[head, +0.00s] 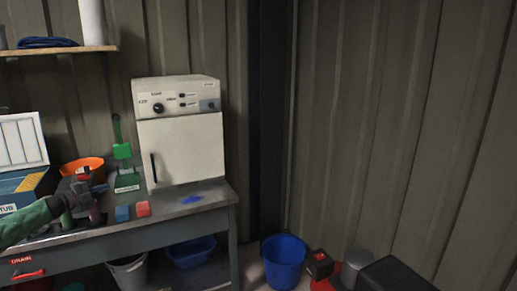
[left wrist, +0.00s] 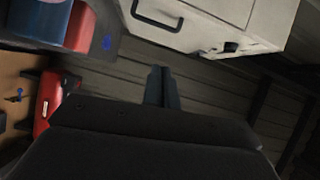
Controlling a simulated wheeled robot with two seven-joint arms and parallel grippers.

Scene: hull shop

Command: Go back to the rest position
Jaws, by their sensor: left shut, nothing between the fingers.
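My left gripper (head: 88,192) is over the left part of the grey workbench (head: 190,212), at the end of a green-sleeved arm. In the left wrist view its two dark fingers (left wrist: 162,88) are together and nothing shows between them. The gripper is apart from the red block (head: 143,209) and the blue block (head: 122,214), which lie side by side to its right on the bench. My right gripper is not in view.
A white oven-like cabinet (head: 180,150) stands at the bench's back. An orange bowl (head: 82,166), green dustpan (head: 127,180) and open blue tub (head: 25,187) are near the left gripper. A blue bucket (head: 284,262) stands on the floor right of the bench.

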